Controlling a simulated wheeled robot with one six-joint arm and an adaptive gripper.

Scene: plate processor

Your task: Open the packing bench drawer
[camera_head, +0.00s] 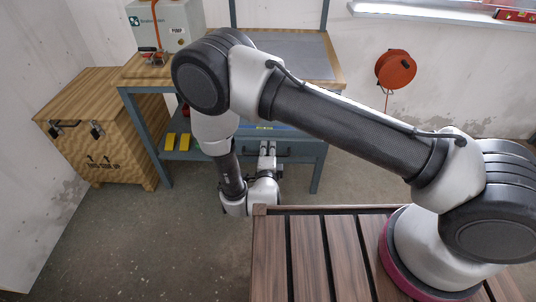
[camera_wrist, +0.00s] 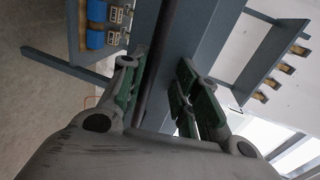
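The packing bench (camera_head: 318,97) has a blue-grey frame and stands ahead in the head view. Its drawer front (camera_head: 295,147) is under the worktop, partly hidden by my arm, and looks closed. In the wrist view the blue-grey drawer front (camera_wrist: 203,35) fills the middle, and a dark bar that looks like its handle (camera_wrist: 166,45) runs in front of it. My gripper (camera_wrist: 163,90) has its green-padded fingers apart, one on each side of the bar. Gaps seem to show beside the bar. In the head view my gripper (camera_head: 267,150) is at the drawer front, small and partly hidden.
A wooden crate (camera_head: 100,130) stands left of the bench. Yellow items (camera_head: 178,141) sit on the lower shelf. A red reel (camera_head: 396,69) hangs on the wall. The floor before the bench is clear.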

